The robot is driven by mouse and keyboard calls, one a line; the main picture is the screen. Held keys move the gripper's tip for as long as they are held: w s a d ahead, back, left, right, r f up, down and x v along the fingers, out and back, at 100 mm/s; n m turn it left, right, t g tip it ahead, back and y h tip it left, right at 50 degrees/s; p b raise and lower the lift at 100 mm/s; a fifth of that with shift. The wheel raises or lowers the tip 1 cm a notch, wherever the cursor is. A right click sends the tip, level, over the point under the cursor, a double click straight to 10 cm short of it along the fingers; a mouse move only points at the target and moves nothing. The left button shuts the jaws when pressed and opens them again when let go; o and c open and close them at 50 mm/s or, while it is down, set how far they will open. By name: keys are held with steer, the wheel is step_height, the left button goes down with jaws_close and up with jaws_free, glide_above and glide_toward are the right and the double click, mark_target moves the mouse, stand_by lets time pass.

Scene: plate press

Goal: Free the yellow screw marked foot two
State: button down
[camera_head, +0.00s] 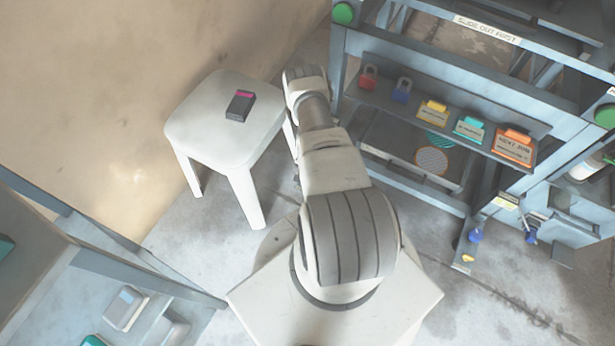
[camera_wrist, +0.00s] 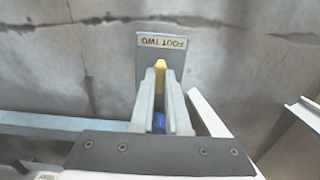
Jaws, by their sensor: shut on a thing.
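In the wrist view, the yellow screw (camera_wrist: 160,68) stands by a grey foot plate whose label (camera_wrist: 162,42) reads FOOT TWO, upside down in this view. My gripper (camera_wrist: 161,85) is closed around the yellow screw, with its fingertips on both sides. A blue part (camera_wrist: 159,122) shows between the fingers, closer to the palm; I cannot tell whether the fingers touch it. In the head view my own arm hides the gripper and this foot.
A white stool (camera_head: 205,112) with a dark box (camera_head: 240,106) on it stands left of my arm. The blue-grey press frame (camera_head: 415,180) is on the right, with coloured padlocks and tags on its shelf. Another foot has a blue knob (camera_head: 475,236) and yellow piece (camera_head: 467,258).

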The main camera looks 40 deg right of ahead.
stand_by(0.5)
steer(key=c, duration=0.9)
jaws_free()
steer(key=shift+r, duration=0.1)
step_height(320, 180, up, 17)
steer(key=p, duration=0.7)
steer(key=shift+r, duration=0.1)
